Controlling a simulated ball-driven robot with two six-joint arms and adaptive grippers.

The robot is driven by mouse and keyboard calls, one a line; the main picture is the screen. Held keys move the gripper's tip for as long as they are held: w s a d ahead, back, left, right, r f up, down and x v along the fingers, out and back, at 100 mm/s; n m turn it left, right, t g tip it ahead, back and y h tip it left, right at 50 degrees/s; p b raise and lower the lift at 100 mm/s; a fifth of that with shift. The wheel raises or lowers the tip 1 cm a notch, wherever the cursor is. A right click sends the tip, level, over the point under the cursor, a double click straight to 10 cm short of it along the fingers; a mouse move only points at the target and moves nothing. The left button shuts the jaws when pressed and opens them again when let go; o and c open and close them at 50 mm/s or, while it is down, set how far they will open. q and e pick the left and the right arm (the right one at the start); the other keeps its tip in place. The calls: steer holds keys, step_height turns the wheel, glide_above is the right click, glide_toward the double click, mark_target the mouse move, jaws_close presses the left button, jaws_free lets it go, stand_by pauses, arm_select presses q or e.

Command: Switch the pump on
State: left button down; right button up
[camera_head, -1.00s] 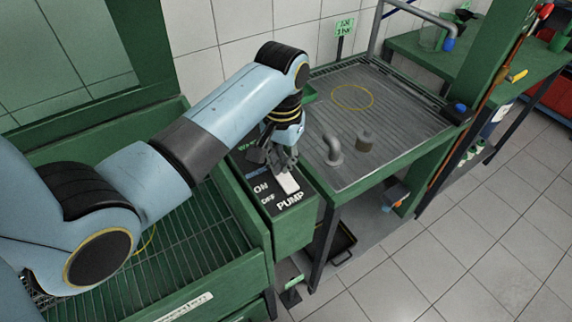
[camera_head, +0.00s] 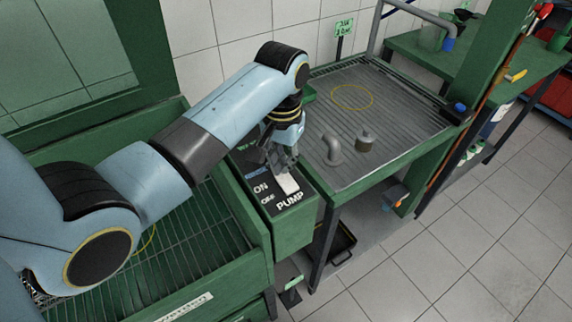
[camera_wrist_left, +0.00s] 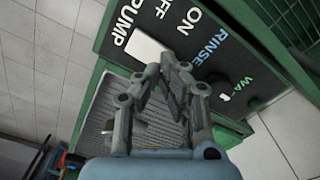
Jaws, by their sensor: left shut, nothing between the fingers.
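The pump switch is a white rocker (camera_head: 288,186) on the black panel (camera_head: 268,207) of a green box, beside the words ON, OFF and PUMP. The white rocker also shows in the left wrist view (camera_wrist_left: 147,47), partly covered by my fingers. My left gripper (camera_head: 284,166) is shut and empty, pointing down at the rocker's far end, near the ON side. In the left wrist view my fingertips (camera_wrist_left: 172,66) overlap the rocker's edge. I cannot tell whether they touch it, or which way the rocker is tilted. My right gripper is not in view.
A dark knob (camera_wrist_left: 224,90) sits by the RINSE label on the same panel. A ribbed metal draining top (camera_head: 400,120) with a bent pipe (camera_head: 332,150) and a small cylinder (camera_head: 365,141) stands to the right. A green wash basin with a grate (camera_head: 200,240) lies left.

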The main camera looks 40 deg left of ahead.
mark_target(283, 176)
arm_select(q)
steer(key=shift+f, duration=0.3)
stand_by(0.5)
steer(key=shift+f+b, duration=0.5)
steer(key=shift+f, duration=0.4)
stand_by(0.4)
step_height(283, 176, up, 3)
steer(key=shift+f+p, duration=0.2)
steer(key=shift+p, duration=0.95)
steer(key=shift+r, duration=2.2)
